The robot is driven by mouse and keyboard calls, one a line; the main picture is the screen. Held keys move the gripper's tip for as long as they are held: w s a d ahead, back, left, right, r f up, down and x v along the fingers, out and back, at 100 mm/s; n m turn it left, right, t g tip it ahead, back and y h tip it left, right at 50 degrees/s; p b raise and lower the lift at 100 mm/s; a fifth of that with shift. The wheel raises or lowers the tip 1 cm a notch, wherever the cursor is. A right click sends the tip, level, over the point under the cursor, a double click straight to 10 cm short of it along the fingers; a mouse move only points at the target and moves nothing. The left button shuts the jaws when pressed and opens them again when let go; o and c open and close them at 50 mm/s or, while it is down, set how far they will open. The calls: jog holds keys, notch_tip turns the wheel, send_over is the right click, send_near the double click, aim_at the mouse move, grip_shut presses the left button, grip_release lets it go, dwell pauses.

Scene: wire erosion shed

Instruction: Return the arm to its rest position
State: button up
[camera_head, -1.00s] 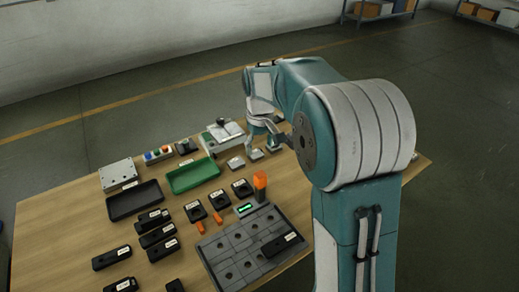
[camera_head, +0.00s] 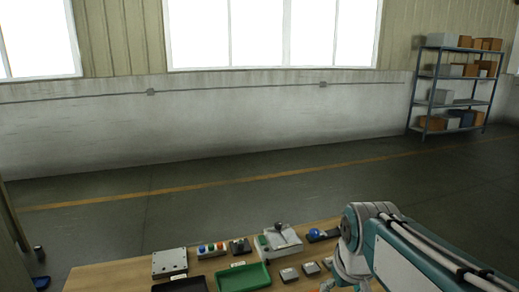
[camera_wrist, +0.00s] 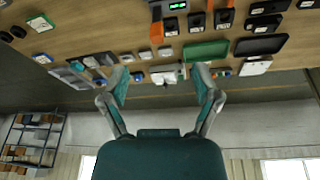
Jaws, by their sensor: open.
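My arm (camera_head: 415,258) shows at the lower right of the head view, folded at the table's right side. Its gripper cannot be made out clearly there. In the wrist view my gripper (camera_wrist: 161,82) has its two fingers spread wide with nothing between them. The wrist view is upside down, with the table (camera_wrist: 110,30) in its upper part and the wall in its lower part. The gripper appears to be clear of the table's items.
The green tray (camera_head: 243,278), black tray (camera_head: 180,285), button box (camera_head: 211,249), grey block (camera_head: 169,263) and white device (camera_head: 281,241) stand on the table. A shelf rack (camera_head: 455,85) with boxes is far right. The floor beyond the table is open.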

jog(key=s+f+m+t, duration=0.1)
jog(key=s+t, duration=0.1)
jog(key=s, duration=0.9)
jog(key=shift+s+f+m, duration=0.2)
jog(key=shift+s+m, duration=0.1)
dwell(1.4)
